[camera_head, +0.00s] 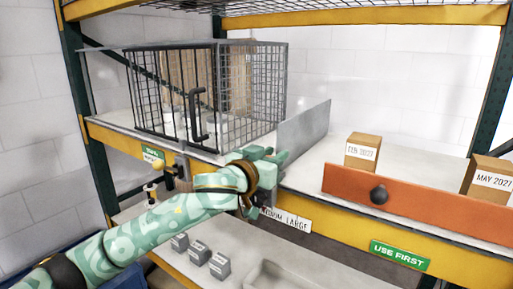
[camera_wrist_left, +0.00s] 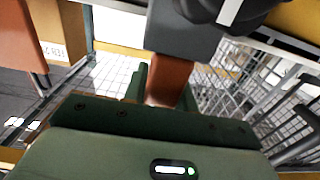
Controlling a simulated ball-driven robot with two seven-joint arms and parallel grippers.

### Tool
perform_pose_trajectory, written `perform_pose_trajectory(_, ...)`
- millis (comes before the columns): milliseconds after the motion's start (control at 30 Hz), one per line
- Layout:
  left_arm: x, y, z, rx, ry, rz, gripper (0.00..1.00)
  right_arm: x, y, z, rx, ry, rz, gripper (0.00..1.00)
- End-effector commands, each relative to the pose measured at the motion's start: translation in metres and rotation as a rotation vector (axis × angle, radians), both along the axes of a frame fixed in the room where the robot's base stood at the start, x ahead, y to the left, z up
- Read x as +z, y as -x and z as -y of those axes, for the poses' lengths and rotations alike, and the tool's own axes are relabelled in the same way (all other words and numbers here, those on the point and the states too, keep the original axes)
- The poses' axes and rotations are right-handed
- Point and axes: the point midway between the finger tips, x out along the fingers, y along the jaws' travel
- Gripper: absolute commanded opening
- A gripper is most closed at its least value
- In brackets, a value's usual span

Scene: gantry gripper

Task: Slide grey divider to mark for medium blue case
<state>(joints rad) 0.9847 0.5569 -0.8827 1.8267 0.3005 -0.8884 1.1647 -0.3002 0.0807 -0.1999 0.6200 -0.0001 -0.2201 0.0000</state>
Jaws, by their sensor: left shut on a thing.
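The grey divider (camera_head: 305,128) stands upright on the middle shelf, between the wire cage and the orange-fronted section. My left gripper (camera_head: 268,158) is at the divider's front end and hides it there. In the left wrist view, the jaws (camera_wrist_left: 163,92) are shut around a brown grip (camera_wrist_left: 170,78) below a grey block, which appears to belong to the divider. A white label strip (camera_head: 288,220) on the shelf edge reads "LARGE", with the word before it partly covered by my arm. No medium blue case can be made out. My right gripper is not in view.
A wire cage (camera_head: 265,85) with a dark handle stands left of the divider. Right of it, an orange board (camera_head: 415,200) with a dark knob fronts cartons, one (camera_head: 362,151) dated February. Several small grey blocks (camera_head: 199,253) sit on the lower shelf.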

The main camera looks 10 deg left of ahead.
Motion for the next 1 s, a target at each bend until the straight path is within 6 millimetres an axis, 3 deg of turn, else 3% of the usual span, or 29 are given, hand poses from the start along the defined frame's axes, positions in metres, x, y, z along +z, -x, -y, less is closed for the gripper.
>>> perform_pose_trajectory(300,0.0,0.002,0.004,0.002,0.0,0.001,0.0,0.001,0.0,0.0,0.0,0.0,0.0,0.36)
perform_pose_trajectory(333,0.0,0.002,0.004,0.002,0.0,0.001,0.3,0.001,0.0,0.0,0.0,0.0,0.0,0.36)
perform_pose_trajectory(400,0.0,0.002,0.004,0.002,0.0,0.001,0.49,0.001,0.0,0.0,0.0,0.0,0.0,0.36)
perform_pose_trajectory(767,0.0,0.006,0.002,0.001,0.001,0.001,0.49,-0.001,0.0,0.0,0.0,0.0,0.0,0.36)
perform_pose_trajectory(867,-0.001,0.018,-0.003,0.002,0.001,0.002,0.49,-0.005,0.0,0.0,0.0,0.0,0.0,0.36)
perform_pose_trajectory(1000,-0.003,0.051,-0.014,0.0,0.001,0.002,0.49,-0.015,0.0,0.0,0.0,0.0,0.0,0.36)
